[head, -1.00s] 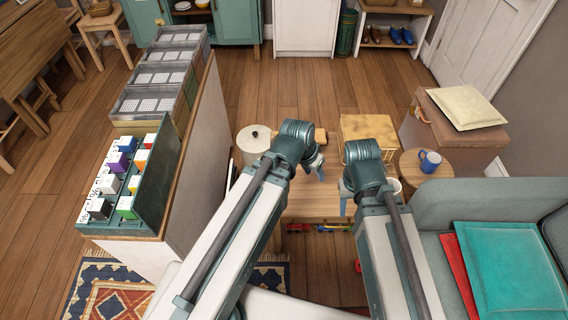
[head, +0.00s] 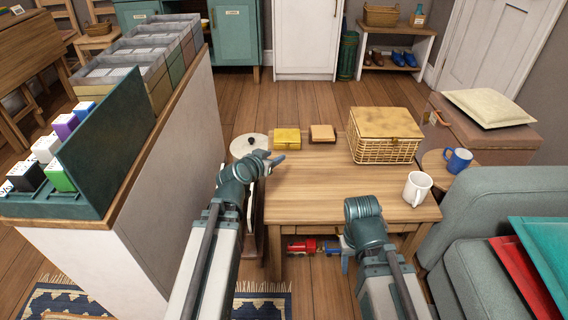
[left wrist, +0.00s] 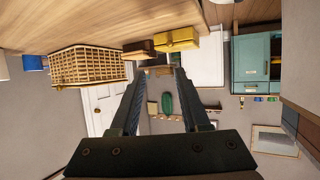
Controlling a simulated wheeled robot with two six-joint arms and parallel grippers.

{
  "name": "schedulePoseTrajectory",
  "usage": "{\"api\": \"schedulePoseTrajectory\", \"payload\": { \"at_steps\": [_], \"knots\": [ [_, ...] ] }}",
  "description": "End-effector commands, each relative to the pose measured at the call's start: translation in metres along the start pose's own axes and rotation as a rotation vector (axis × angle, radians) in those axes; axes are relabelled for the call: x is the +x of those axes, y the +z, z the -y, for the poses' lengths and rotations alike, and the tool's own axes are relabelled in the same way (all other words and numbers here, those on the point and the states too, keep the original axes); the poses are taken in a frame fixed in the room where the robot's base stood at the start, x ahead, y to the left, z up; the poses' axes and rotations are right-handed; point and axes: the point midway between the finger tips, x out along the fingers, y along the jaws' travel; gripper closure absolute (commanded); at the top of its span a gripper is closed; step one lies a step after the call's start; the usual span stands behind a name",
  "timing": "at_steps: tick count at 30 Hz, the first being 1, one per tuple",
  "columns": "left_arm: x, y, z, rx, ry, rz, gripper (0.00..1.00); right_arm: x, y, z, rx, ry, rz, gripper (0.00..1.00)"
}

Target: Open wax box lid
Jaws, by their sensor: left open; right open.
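A small yellow box (head: 286,138) with a dark front clasp sits closed near the back left of the wooden table. A small brown box (head: 322,133) is just right of it, also closed. No label shows which is the wax box. My left gripper (head: 276,162) is empty above the table's left side, in front of the yellow box and apart from it. In the left wrist view, its spread fingers (left wrist: 163,88) point toward the yellow box (left wrist: 176,40) and brown box (left wrist: 139,48). My right gripper (head: 346,258) is low before the table's front edge, mostly hidden by its wrist.
A wicker basket (head: 385,136) with a closed lid stands at the table's back right. A white mug (head: 417,188) is near the right corner. A tall cabinet (head: 170,190) flanks the left arm. The table's middle is clear.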

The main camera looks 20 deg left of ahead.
Motion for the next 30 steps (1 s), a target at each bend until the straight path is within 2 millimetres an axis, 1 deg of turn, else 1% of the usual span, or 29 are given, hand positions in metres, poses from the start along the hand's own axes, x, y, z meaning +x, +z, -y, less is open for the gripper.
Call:
{"api": "schedulePoseTrajectory", "payload": {
  "at_steps": [1, 3, 10, 14, 17, 24, 30],
  "knots": [
    [0.004, 0.009, 0.007, -0.002, -0.015, -0.014, 0.54, 0.013, -0.001, 0.001, 0.0, 0.0, 0.0, 0.5],
    [0.005, 0.01, 0.013, -0.004, -0.028, -0.03, 0.54, 0.017, -0.001, 0.002, 0.0, 0.0, 0.0, 0.5],
    [0.005, 0.007, 0.018, -0.004, -0.039, -0.042, 0.54, 0.017, -0.001, 0.002, 0.0, 0.0, 0.0, 0.5],
    [0.015, 0.008, 0.018, -0.005, -0.038, -0.042, 0.54, 0.022, -0.001, 0.002, 0.0, 0.0, 0.0, 0.5],
    [0.032, 0.008, 0.019, -0.003, -0.038, -0.041, 0.54, 0.029, -0.002, 0.003, 0.0, 0.0, -0.001, 0.5],
    [0.083, 0.007, 0.021, -0.005, -0.036, -0.041, 0.54, 0.049, -0.003, 0.005, 0.0, 0.0, -0.002, 0.5],
    [0.117, 0.004, 0.022, -0.005, -0.037, -0.041, 0.54, 0.061, -0.004, 0.006, 0.0, 0.0, -0.003, 0.5]
  ]
}}
